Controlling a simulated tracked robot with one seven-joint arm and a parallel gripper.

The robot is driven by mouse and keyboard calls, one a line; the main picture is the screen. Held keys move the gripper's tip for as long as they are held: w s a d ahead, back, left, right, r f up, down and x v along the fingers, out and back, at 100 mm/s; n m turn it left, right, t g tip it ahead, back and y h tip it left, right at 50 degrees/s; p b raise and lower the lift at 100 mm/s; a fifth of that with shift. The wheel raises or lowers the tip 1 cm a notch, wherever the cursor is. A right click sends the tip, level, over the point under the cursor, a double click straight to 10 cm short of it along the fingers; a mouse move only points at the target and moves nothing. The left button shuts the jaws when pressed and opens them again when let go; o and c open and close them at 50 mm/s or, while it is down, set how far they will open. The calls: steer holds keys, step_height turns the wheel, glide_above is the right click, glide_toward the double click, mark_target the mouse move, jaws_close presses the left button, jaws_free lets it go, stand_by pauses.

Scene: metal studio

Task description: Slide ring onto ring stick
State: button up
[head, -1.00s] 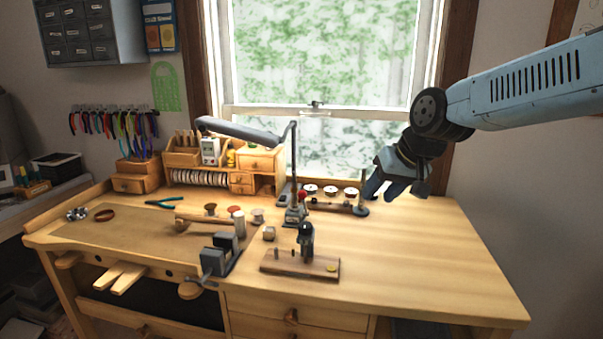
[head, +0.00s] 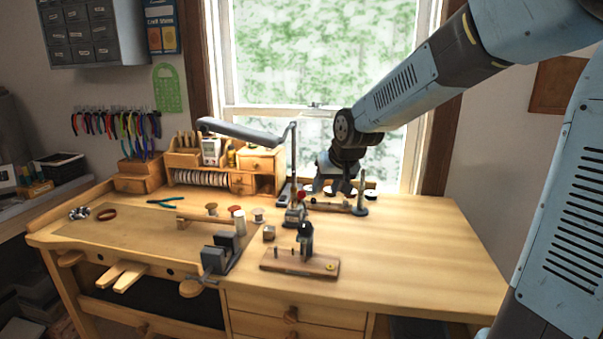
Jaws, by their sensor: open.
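A brown ring (head: 106,214) lies flat on the left part of the workbench, on a tan mat. A thin dark upright post (head: 361,190) on a round base stands at the back of the bench, right of the lamp. It looks like the ring stick. My gripper (head: 333,188) points down, open and empty, just left of the post in the picture. The ring is far to the left of my gripper.
A desk lamp (head: 240,132) reaches left from its pole beside my gripper. A vise (head: 222,252), a wooden block with a dark tool (head: 300,262) and several spools crowd the middle front. Wooden organizers (head: 255,160) stand at the back. The right bench top (head: 420,255) is clear.

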steer(key=shift+n+t+h, duration=0.3)
steer(key=shift+n+t, duration=0.2)
steer(key=shift+t, duration=0.3)
steer(key=w+a, duration=0.1)
steer(key=a, duration=0.1)
steer(key=w+a+r, duration=0.1)
steer(key=a, duration=0.1)
steer(key=w+a+r, duration=0.1)
steer(key=a, duration=0.1)
steer(key=shift+w+a+r, duration=0.15)
steer(key=shift+w+r, duration=0.1)
steer(key=shift+w+f, duration=0.15)
